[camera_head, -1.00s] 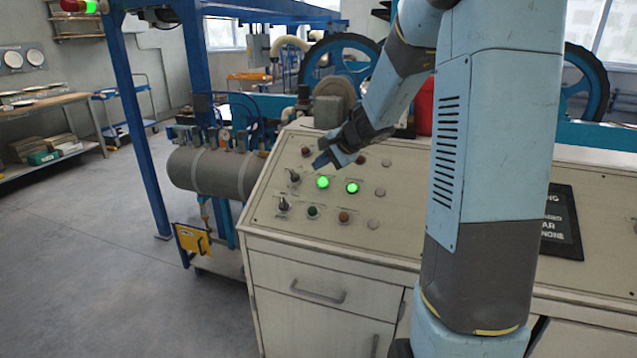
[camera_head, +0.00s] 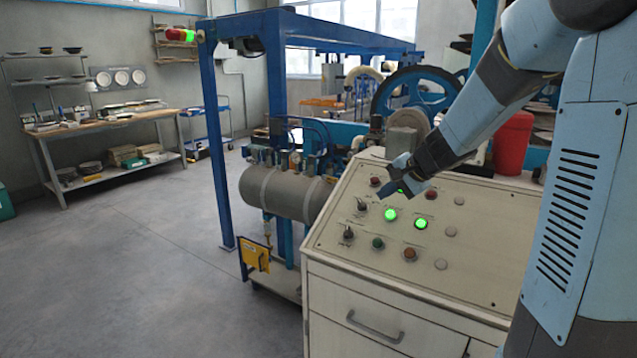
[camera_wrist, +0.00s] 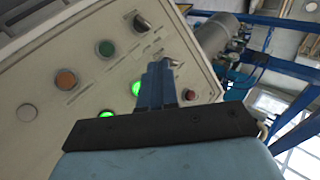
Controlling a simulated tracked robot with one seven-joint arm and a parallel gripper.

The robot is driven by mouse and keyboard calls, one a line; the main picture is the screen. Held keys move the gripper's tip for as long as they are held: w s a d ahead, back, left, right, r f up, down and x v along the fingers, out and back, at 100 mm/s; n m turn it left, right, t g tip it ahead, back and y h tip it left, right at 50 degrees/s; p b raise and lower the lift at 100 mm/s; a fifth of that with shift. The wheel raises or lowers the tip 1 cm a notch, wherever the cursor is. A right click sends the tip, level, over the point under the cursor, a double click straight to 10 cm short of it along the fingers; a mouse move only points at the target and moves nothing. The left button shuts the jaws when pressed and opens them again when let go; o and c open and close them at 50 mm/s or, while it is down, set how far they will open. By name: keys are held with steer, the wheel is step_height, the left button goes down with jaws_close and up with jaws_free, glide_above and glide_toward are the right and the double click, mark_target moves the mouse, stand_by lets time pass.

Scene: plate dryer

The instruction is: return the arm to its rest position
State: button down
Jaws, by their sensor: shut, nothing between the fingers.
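My gripper (camera_head: 393,190) is shut and empty, above the upper part of the control panel (camera_head: 480,226). In the wrist view my gripper (camera_wrist: 160,68) shows its blue fingers together, with the panel (camera_wrist: 70,100) behind them. Two green lamps glow on the panel, a left one (camera_head: 390,214) and a right one (camera_head: 421,223). The fingertips appear just above the lit lamps in the head view; whether they touch the panel I cannot tell. My arm reaches in from the right and hides part of the panel's far side.
A grey cylindrical tank (camera_head: 285,192) and blue frame post (camera_head: 213,150) stand left of the panel. A red container (camera_head: 512,143) is behind it. A workbench (camera_head: 100,122) stands against the far left wall. The floor (camera_head: 130,260) at left is clear.

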steer(key=s+a+r+n+g+h, duration=0.1)
steer(key=s+a+r+n, duration=0.15)
steer(key=s, duration=0.55)
steer(key=s+a+r+n+h, duration=0.1)
steer(key=s+r+n, duration=0.2)
steer(key=s, duration=0.5)
steer(key=s+d+n+h, duration=0.1)
steer(key=s+d, duration=0.1)
steer(key=s, duration=0.5)
steer(key=s+d+n+h, duration=0.2)
steer(key=s+d, duration=0.1)
steer(key=s, duration=0.4)
steer(key=shift+s+r+h, duration=0.25)
steer(key=shift+r+h, duration=0.05)
steer(key=shift+r, duration=0.1)
steer(key=shift+n, duration=0.25)
